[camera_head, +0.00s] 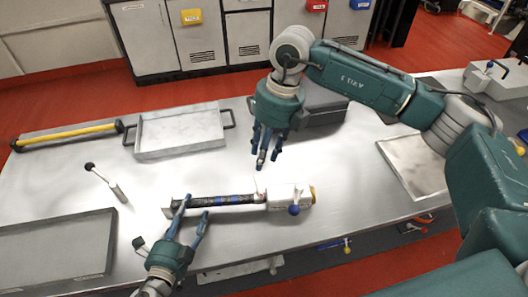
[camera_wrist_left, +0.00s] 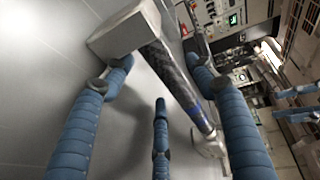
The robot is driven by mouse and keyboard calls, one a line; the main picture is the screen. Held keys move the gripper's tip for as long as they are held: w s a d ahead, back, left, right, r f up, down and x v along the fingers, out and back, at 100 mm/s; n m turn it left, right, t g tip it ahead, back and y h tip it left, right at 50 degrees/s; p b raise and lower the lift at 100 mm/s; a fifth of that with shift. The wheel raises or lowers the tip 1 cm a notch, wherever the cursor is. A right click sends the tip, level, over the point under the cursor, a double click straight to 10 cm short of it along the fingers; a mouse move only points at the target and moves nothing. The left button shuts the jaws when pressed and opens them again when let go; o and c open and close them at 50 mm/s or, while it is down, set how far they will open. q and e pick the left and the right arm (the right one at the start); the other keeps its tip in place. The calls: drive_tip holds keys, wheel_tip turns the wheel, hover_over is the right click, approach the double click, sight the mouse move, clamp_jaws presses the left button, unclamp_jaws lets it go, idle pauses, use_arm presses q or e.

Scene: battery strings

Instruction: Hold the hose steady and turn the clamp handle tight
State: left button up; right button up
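The hose (camera_head: 228,200) is dark with blue and red bands and lies along the bench between a grey end block (camera_head: 170,207) and a white clamp body (camera_head: 280,193). The clamp handle (camera_head: 294,210) shows a blue knob at the front of the body. My left gripper (camera_head: 196,207) is open, with its fingers on either side of the hose near the grey block. The left wrist view shows the hose (camera_wrist_left: 178,78) between the spread blue fingers; firm contact cannot be told. My right gripper (camera_head: 266,157) is open and empty, pointing down behind the clamp body.
A grey tray (camera_head: 180,150) and a yellow bar (camera_head: 66,137) lie at the back left. A lever with a black knob (camera_head: 105,182) stands at the left. A dark-rimmed tray (camera_head: 55,219) is at the front left. A flat panel (camera_head: 415,163) lies at the right.

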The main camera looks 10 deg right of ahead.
use_arm(q)
drive_tip(key=shift+r, duration=0.1)
drive_tip(key=shift+v, duration=4)
drive_tip(key=shift+a, duration=0.1)
